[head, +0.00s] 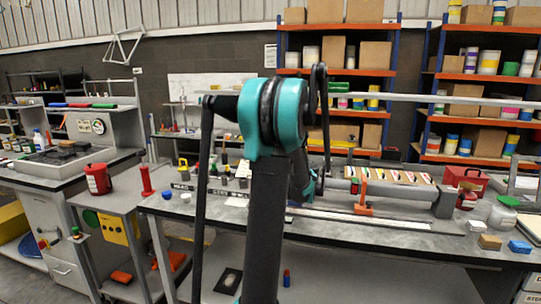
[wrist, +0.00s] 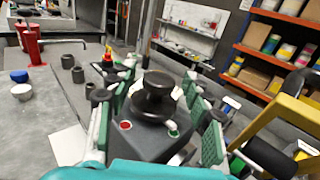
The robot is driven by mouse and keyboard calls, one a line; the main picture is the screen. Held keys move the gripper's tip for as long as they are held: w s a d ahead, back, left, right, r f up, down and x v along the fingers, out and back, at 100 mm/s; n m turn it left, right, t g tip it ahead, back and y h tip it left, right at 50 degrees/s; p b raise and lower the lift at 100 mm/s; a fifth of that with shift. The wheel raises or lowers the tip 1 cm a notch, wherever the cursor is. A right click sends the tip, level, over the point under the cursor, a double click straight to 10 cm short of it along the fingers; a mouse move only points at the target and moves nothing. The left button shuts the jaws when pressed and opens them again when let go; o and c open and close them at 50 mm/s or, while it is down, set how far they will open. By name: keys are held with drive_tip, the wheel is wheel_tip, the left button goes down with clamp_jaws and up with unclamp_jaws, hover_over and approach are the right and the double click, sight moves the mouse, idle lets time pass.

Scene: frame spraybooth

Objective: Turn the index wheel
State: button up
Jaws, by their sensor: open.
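In the wrist view, a black round wheel (wrist: 154,98) with a raised hub, which looks like the index wheel, sits on a dark grey housing (wrist: 146,141). The housing has a red and a green round button on top. My gripper (wrist: 160,80) is open, with green-padded fingers to the left and right of the wheel. The wheel lies between them, with gaps on both sides; I cannot tell the fingers' height against it. The teal wrist part hides the near edge of the housing. In the head view my arm hides the wheel and most of the gripper.
The workbench (head: 400,232) holds several small dark cylinders, a red bottle-like post (head: 146,181), an orange clamp (head: 363,197) and a red toolbox (head: 467,180). In the wrist view, a yellow frame (wrist: 286,112) stands close at right. Blue (wrist: 19,76) and white caps lie at left.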

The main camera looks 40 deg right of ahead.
drive_tip(key=s, duration=1)
drive_tip(key=shift+s+a, duration=0.4)
drive_tip(key=shift+a, duration=0.05)
